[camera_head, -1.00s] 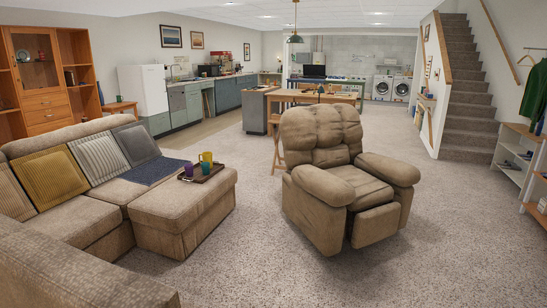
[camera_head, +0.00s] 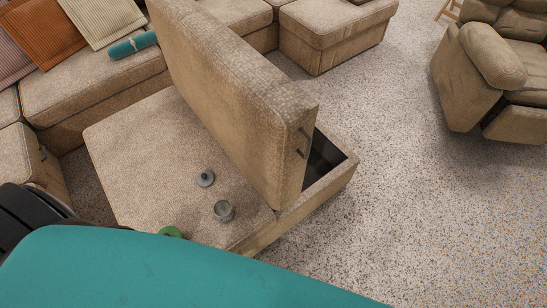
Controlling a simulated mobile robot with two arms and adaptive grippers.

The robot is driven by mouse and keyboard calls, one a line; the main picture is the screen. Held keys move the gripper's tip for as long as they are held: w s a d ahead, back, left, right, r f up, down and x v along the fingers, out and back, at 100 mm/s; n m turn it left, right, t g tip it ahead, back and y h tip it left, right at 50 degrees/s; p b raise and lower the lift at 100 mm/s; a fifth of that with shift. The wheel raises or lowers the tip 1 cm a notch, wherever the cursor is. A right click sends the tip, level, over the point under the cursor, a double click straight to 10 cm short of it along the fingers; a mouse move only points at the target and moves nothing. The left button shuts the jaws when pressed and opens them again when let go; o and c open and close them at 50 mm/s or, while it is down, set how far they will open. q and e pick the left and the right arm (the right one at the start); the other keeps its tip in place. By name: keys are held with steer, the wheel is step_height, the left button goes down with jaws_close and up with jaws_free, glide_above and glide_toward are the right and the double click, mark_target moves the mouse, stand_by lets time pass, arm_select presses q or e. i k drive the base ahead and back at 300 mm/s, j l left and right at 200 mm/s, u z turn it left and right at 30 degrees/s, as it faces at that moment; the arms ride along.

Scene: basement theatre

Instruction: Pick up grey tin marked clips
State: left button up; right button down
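A small grey cylindrical tin (camera_head: 224,211) stands on the flat beige upholstered surface near the middle of the head view. A smaller round grey piece with a knob-like top (camera_head: 205,179) lies just behind it, apart from it. It may be a lid, but I cannot tell. No marking is readable on either. Neither of my grippers shows, and nothing is seen touching the tin.
The beige seat (camera_head: 140,150) has a raised cushioned panel (camera_head: 230,90) beside an open dark storage space (camera_head: 322,157). A teal surface (camera_head: 170,275) fills the near edge, partly hiding a green round thing (camera_head: 171,232). Speckled floor (camera_head: 400,215) is clear at right.

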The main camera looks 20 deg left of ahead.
mark_target(223, 210)
steer(key=u, duration=1.3)
